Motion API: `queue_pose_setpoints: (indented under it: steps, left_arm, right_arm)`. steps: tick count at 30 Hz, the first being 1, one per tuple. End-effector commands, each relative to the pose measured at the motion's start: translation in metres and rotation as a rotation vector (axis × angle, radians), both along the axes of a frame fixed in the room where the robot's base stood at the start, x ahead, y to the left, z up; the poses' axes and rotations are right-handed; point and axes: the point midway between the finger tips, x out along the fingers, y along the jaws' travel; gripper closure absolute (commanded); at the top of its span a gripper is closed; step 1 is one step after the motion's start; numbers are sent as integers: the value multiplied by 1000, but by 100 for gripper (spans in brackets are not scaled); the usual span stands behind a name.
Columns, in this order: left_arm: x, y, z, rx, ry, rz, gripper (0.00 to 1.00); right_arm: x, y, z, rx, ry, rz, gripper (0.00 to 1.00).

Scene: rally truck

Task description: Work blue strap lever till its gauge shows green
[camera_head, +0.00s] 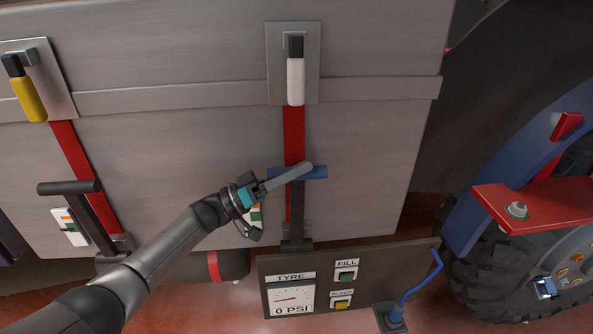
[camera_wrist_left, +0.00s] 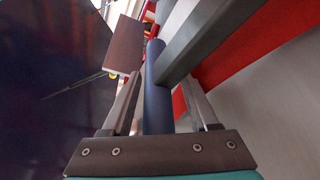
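The blue strap lever has a blue crossbar handle (camera_head: 318,172) on a dark upright post (camera_head: 296,208), in front of a red strap. My left gripper (camera_head: 303,172) reaches it from the left. In the left wrist view the blue handle (camera_wrist_left: 157,105) lies between the two fingers of the gripper (camera_wrist_left: 160,88), with visible gaps on both sides, so the fingers are open around it. The lever's gauge (camera_head: 256,213) is mostly hidden behind my left gripper; a green part shows, but its reading cannot be told. My right gripper is not in view.
A black-handled lever (camera_head: 68,187) with its own gauge (camera_head: 69,227) stands at left. A tyre panel (camera_head: 373,270) reading 0 PSI is below the blue lever. A red bracket (camera_head: 540,203) and large wheel (camera_head: 500,285) stand at right.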

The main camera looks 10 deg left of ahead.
Motion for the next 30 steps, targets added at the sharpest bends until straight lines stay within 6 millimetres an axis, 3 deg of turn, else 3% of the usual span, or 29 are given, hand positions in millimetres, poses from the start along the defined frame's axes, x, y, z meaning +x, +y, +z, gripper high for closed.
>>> queue_pose_setpoints:
  steps: [11,30]
  left_arm:
    - [-4,5,-5,5,0,0,36]
    - [-65,111,-48,4,1,0,36]
  right_arm:
    - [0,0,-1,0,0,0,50]
    - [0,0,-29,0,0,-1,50]
